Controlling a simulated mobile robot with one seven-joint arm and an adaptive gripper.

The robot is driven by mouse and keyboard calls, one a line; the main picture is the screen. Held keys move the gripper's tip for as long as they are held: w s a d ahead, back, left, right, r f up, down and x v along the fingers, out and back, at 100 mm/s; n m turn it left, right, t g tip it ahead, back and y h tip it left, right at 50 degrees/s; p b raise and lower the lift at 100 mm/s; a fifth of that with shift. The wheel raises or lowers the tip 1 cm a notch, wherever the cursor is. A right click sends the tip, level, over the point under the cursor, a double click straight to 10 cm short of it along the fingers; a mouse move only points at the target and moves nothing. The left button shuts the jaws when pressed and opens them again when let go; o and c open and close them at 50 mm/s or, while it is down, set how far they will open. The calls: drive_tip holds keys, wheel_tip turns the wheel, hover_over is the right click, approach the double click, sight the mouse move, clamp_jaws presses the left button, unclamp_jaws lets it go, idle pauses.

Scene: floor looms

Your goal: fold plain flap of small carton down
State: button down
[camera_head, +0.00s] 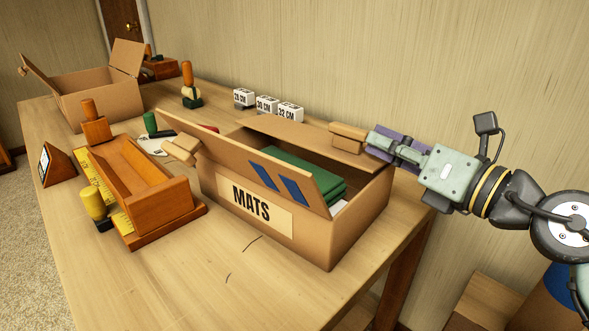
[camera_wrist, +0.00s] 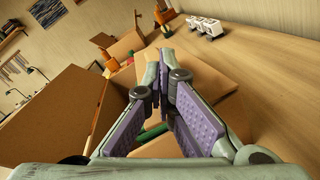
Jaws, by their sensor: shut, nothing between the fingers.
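The small cardboard carton (camera_head: 330,238) has a MATS label on its front and green mats (camera_head: 305,172) inside. Its plain flap (camera_head: 290,130) on the wall side slopes at a low angle over part of the opening, with a wooden block-like tab (camera_head: 347,138) at its right end. The near flap (camera_head: 235,165) carries two blue stripes and stands tilted up. My gripper (camera_head: 369,141) is shut and empty beside the plain flap's tab; whether they touch is unclear. In the wrist view my closed fingers (camera_wrist: 162,58) extend over the plain flap (camera_wrist: 208,78).
Another open carton (camera_head: 100,102) stands at the back left. A wooden tray (camera_head: 145,180) and stamps are left of the small carton. White number blocks (camera_head: 266,104) stand near the wall. The table front (camera_head: 225,275) is clear.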

drive_tip(key=shift+a+r, duration=0.1)
drive_tip(key=shift+r, duration=0.3)
drive_tip(key=w+d+b+v, duration=0.1)
drive_tip(key=b+v, duration=0.1)
drive_tip(key=v, duration=0.5)
